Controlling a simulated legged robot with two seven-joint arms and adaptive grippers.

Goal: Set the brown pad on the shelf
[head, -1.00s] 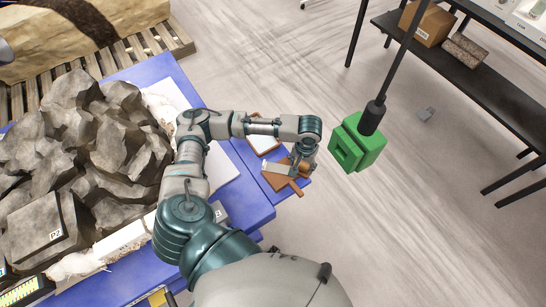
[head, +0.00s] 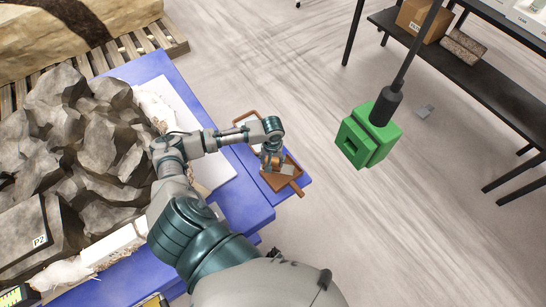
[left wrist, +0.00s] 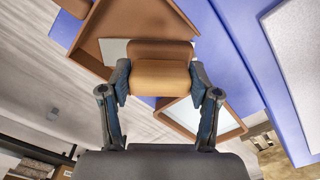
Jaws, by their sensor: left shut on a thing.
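The brown pad (left wrist: 160,72) is between the two fingers of my left gripper (left wrist: 160,85) in the left wrist view. The gripper is shut on it. In the head view this gripper (head: 271,160) is over a brown tray with a handle (head: 280,183), which lies on a blue ledge at the table's right end. The pad is mostly hidden by the gripper there. In the wrist view the tray (left wrist: 100,30) lies behind the pad; I cannot tell whether the pad touches it. A black shelf (head: 480,88) stands at the upper right. My right gripper is not in view.
A brown-framed white panel (head: 245,119) lies beside the tray. Grey rocks (head: 85,135) cover the blue table's left part. A green block (head: 368,137) on a dark rod hangs between ledge and shelf. A cardboard box (head: 424,20) and a rough block (head: 463,46) occupy the shelf.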

